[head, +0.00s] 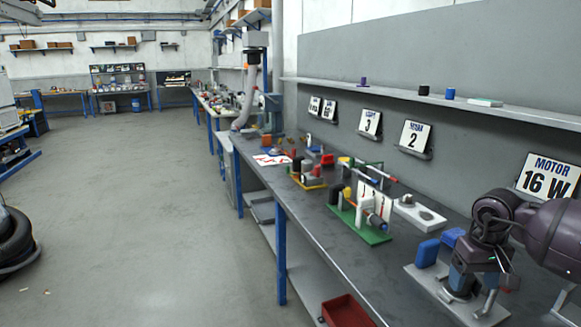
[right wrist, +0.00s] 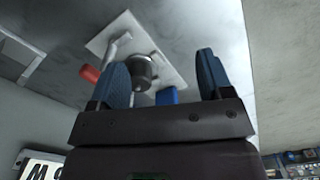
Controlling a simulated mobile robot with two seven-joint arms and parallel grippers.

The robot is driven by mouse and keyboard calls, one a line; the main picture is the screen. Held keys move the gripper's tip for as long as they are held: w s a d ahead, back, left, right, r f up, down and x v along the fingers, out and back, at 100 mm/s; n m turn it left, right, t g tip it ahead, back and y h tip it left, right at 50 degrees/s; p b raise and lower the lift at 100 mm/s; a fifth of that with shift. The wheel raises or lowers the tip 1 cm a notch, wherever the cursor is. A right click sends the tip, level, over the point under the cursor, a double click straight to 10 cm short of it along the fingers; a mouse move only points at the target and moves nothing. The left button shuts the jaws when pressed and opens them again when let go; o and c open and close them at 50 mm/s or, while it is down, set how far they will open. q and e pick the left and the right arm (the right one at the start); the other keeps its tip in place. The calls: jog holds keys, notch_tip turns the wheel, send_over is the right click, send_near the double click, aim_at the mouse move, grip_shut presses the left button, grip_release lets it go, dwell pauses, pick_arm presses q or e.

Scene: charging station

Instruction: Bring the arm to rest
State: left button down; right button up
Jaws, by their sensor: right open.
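My right gripper (head: 482,277) is at the right end of the workbench, low over a pale plate (head: 427,279) with fittings on it. Its dark purple arm comes in from the right edge. In the right wrist view the two blue fingers of the gripper (right wrist: 163,65) stand wide apart with nothing gripped. Beyond them are the plate (right wrist: 172,48), a dark metal cylinder (right wrist: 141,72) and a red-ended lever (right wrist: 90,74). The head view does not show clearly whether the gripper touches the plate. My left gripper is out of view.
A green-based fixture (head: 371,234) and other stations stand farther along the bench (head: 318,233). A wall panel with a shelf (head: 400,92) and number signs runs behind. A red bin (head: 346,312) sits below. The floor at left is mostly clear.

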jog(key=s+a+f+m+y, duration=0.25)
jog(key=a+f+y, duration=0.25)
jog(key=a, duration=0.6)
jog(key=s+a+r+m+t+y, duration=0.1)
jog(key=s+a+m+t+y, duration=0.3)
jog(key=a+m, duration=0.45)
jog(key=s+a+r+m+t+y, duration=0.2)
jog(key=a+m+t+y, duration=0.2)
jog(key=a+m+y, duration=0.4)
jog(key=s+d+f+n+t+h, duration=0.35)
jog(key=d+n+h, duration=0.45)
jog(key=n, duration=0.9)
jog(key=s+d+f+n+t+h, duration=0.4)
jog(key=d+n+h, duration=0.45)
jog(key=n, duration=0.95)
jog(key=s+f+m+g+h, duration=0.1)
jog(key=s+f+m+g, duration=0.3)
jog(key=s+m+g, duration=0.6)
jog(key=s+f+m+g, duration=0.4)
jog(key=s+f+m, duration=0.15)
jog(key=s, duration=0.85)
jog(key=w+f+t+p, duration=0.1)
jog(key=w+f+t, duration=0.4)
jog(key=w+t, duration=0.4)
jog(key=shift+w+f+n, duration=0.25)
jog(key=shift+w+n, duration=0.05)
jog(key=shift+n, duration=0.15)
